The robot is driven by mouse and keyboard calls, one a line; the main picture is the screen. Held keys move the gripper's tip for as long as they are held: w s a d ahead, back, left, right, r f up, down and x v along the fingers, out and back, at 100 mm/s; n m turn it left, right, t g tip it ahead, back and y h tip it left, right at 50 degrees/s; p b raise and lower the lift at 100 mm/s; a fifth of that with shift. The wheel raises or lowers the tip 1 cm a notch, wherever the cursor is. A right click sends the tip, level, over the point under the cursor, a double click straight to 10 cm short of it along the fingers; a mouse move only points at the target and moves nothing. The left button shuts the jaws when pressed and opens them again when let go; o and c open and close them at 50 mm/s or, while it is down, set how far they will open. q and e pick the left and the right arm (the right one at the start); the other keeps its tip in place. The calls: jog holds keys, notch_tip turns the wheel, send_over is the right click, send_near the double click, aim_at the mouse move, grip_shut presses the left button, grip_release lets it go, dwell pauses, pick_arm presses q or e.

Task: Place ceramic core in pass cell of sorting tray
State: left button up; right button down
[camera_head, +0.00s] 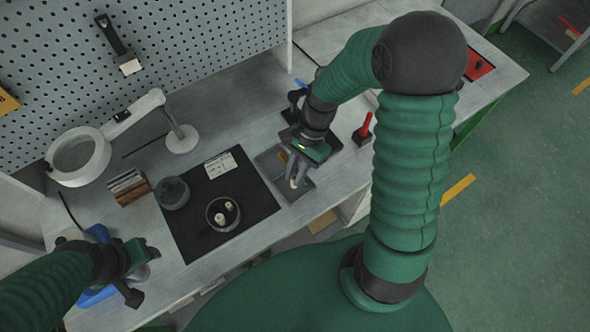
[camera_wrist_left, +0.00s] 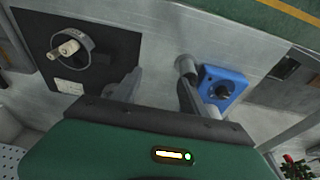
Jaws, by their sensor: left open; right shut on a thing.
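The grey sorting tray (camera_head: 268,160) lies at the right edge of the black mat, partly covered by my right gripper. My right gripper (camera_head: 294,184) points down over the tray and is shut on a ceramic core, which is mostly hidden between the fingers. I cannot tell whether the core touches a cell floor or which cell is marked pass. My left gripper (camera_wrist_left: 155,92) is open and empty, above the front left of the bench.
A black mat (camera_head: 185,225) carries a white label card (camera_head: 220,165) and a grey bowl (camera_head: 172,192). A ring magnifier lamp (camera_head: 78,156), a brown block (camera_head: 129,188) and a blue device (camera_wrist_left: 222,88) stand left. A red-handled tool (camera_head: 365,127) stands right of the tray.

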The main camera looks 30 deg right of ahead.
aim_at(295, 175)
jog(key=f, duration=0.2)
jog(key=w, duration=0.1)
jog(key=shift+w+d+f, duration=0.1)
jog(key=shift+d+f, duration=0.3)
jog(key=shift+w+f, duration=0.1)
jog(key=shift+f, duration=0.3)
jog(key=shift+f, duration=0.15)
jog(key=c, duration=1.3)
grip_release()
jog(key=shift+c, duration=0.2)
